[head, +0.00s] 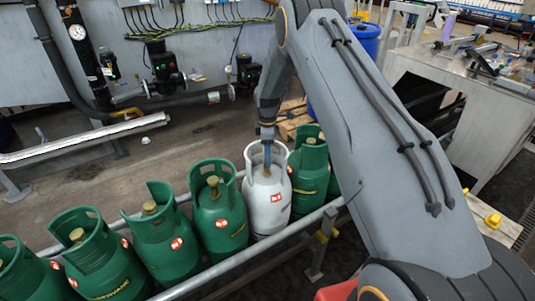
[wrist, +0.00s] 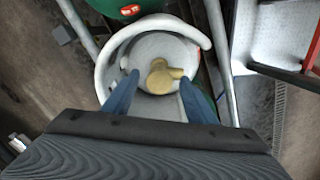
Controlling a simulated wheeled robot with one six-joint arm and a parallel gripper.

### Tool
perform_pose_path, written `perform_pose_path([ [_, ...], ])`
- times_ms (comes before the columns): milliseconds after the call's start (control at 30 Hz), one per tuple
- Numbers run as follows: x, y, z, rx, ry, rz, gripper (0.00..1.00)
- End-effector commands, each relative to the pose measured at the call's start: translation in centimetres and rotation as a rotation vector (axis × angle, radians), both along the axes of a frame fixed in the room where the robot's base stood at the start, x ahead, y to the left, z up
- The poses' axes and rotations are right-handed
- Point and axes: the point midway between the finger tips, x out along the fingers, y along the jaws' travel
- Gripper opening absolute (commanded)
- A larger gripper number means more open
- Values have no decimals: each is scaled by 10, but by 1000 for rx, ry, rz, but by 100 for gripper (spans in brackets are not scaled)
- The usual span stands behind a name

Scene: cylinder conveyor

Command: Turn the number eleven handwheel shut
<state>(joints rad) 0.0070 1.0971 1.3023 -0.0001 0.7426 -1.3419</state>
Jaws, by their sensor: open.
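A white gas cylinder (head: 267,203) stands upright in a row of green cylinders on the conveyor. Its brass valve with a handwheel (wrist: 164,76) shows in the wrist view, inside the white collar (wrist: 106,66). My gripper (head: 267,157) reaches down to the collar of the white cylinder from above. In the wrist view, the two blue fingers of my gripper (wrist: 158,92) are apart, one on each side of the valve, and nothing is held between them. I cannot read a number eleven on any part.
Green cylinders (head: 217,212) stand close on the left, and another green cylinder (head: 309,178) stands close on the right. A metal conveyor rail (head: 243,254) runs along the front. A wall with pipes and a gauge (head: 77,32) is behind. A metal bench (head: 440,63) stands at right.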

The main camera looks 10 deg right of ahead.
Motion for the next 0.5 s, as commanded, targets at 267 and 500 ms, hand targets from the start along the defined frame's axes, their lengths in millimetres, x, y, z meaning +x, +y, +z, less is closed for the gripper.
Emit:
perform_pose_path([
  [267, 0, 0, 0, 0, 0, 0, 42],
  [500, 0, 0, 0, 0, 0, -1, 11],
])
